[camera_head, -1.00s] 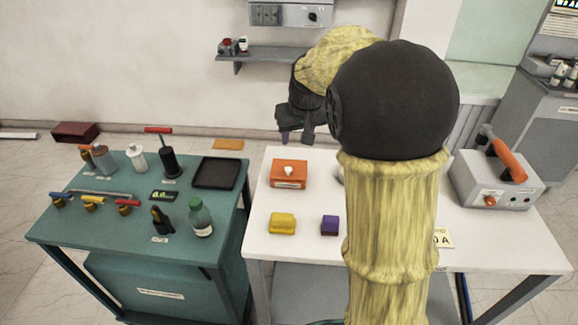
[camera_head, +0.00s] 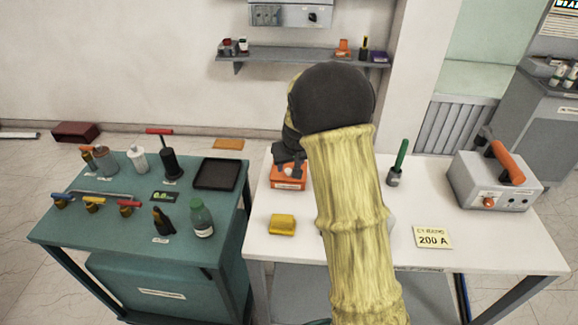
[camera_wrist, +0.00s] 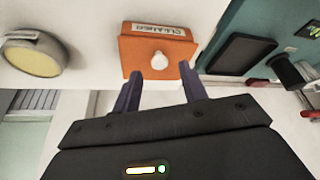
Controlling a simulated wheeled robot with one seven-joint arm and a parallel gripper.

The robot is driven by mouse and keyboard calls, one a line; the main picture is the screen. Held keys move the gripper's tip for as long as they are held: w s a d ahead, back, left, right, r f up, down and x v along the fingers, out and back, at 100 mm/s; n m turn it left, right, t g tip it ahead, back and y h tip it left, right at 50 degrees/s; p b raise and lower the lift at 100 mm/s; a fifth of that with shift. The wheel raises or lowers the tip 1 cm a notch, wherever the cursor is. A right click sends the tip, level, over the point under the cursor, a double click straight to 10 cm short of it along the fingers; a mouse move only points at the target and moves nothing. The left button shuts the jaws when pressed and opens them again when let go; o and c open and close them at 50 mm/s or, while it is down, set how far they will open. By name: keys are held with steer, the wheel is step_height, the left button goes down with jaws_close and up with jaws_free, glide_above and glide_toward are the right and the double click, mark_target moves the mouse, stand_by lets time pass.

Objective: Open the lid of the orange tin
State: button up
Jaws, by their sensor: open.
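The orange tin (camera_head: 289,182) stands on the white table near its left back edge, partly covered by my gripper in the head view. The lid looks closed. My gripper (camera_wrist: 165,80) is open, its two dark fingers apart and pointing toward the tin. The knob appears beyond and between the fingertips, with nothing held. Whether a finger touches the tin cannot be told.
A yellow block (camera_head: 282,225) sits in front of the tin. A round silver-rimmed object (camera_wrist: 35,52) is beside it in the wrist view. A green-handled tool (camera_head: 398,163) and a grey orange-handled box (camera_head: 495,182) stand to the right. A teal cart (camera_head: 140,228) with bottles adjoins at left.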

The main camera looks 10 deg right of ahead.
steer(key=shift+x, duration=1.25)
jaws_close()
